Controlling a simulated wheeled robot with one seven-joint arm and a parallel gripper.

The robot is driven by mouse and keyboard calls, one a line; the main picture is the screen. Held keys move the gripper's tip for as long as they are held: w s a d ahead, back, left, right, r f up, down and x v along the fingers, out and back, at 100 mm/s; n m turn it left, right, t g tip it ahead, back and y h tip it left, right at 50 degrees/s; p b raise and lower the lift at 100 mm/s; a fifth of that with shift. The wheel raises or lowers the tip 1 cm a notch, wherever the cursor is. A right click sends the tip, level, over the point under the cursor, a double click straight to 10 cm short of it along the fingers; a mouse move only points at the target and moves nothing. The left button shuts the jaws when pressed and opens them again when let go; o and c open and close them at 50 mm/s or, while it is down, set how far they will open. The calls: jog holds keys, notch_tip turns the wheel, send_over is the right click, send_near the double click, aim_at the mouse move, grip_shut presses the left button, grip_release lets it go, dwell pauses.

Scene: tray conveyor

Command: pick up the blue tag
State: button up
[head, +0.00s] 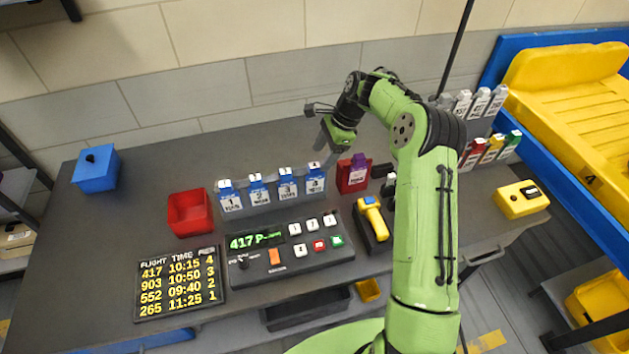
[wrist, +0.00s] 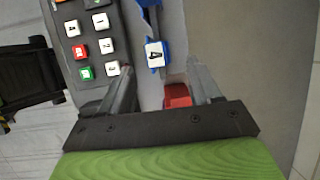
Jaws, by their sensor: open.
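Several blue tags with white number labels stand in a row in a grey rack on the table; in the head view they are tag 1 (head: 230,201), tag 2 (head: 258,193), tag 3 (head: 287,187) and tag 4 (head: 315,182). My gripper (head: 324,157) is open and empty, above the table by the right end of this row. In the wrist view, the tag labelled 4 (wrist: 155,54) shows just beyond my open fingers (wrist: 163,84), apart from them. Part of a red object (wrist: 178,96) shows between the fingers.
A red holder (head: 346,184) with a purple tag (head: 358,172) stands right of the blue row. In front are a keypad console (head: 290,262), a yellow scanner (head: 372,217) and a flight board (head: 180,283). A red bin (head: 190,213) and blue box (head: 96,170) stand left.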

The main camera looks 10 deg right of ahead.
aim_at(318, 163)
jog(key=x, duration=0.6)
jog(key=shift+a+f, duration=0.1)
jog(key=shift+f, duration=0.3)
jog(key=c, duration=1.1)
jog(key=shift+o, duration=0.2)
jog(key=shift+r, duration=0.1)
jog(key=r, duration=0.7)
jog(key=shift+s, duration=0.25)
jog(key=s+b, duration=0.1)
jog(key=s, duration=1.3)
jog(key=shift+d, duration=0.2)
jog(key=shift+r, duration=0.1)
